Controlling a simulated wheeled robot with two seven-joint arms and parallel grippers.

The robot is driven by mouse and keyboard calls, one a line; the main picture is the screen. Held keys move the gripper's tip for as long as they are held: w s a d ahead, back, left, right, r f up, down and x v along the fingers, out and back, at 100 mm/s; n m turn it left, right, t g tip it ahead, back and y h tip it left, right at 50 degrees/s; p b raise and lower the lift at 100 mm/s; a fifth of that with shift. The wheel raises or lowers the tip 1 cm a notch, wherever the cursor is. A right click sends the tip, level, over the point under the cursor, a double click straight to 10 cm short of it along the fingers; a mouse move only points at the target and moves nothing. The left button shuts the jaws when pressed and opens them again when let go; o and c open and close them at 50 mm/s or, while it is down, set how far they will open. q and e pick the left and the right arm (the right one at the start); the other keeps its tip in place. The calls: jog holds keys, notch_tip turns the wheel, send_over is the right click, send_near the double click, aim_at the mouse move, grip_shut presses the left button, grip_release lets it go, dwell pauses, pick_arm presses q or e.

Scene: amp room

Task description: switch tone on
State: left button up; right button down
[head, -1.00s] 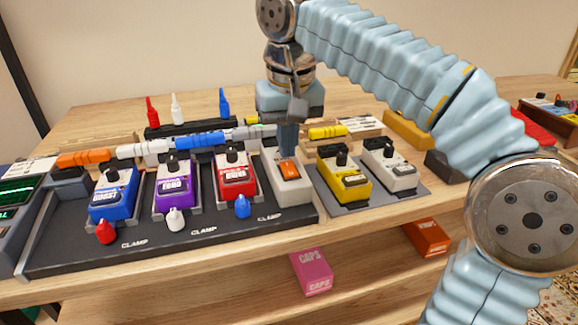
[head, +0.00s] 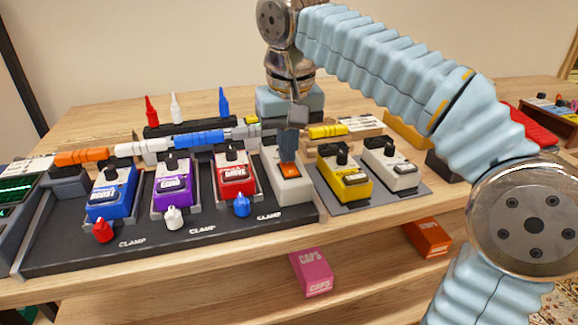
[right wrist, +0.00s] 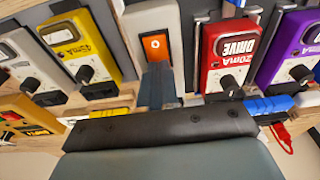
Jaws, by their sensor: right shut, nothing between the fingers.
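A light grey switch box (head: 291,190) with an orange rocker switch (head: 289,170) stands at the right end of the black pedal board (head: 150,248). My right gripper (head: 289,158) is shut and empty, pointing down, with its fingertips at the far end of the orange rocker. Whether they touch it I cannot tell. In the right wrist view the fingers (right wrist: 158,80) lie over part of the rocker (right wrist: 155,47), and an "O" mark shows on its uncovered end. My left gripper is not in view.
A red pedal (head: 236,182) stands close left of the switch box, with purple and blue pedals beyond. A yellow pedal (head: 345,182) and a white pedal (head: 390,168) stand to the right. Coloured cables and plugs lie behind. A pink box (head: 312,272) sits on the lower shelf.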

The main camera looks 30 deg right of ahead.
jog(key=shift+f, duration=0.25)
jog(key=shift+r, duration=0.15)
notch_tip(320, 180, up, 3)
jog(key=p, duration=0.3)
jog(key=shift+r+p, duration=0.45)
jog(key=shift+r, duration=1.45)
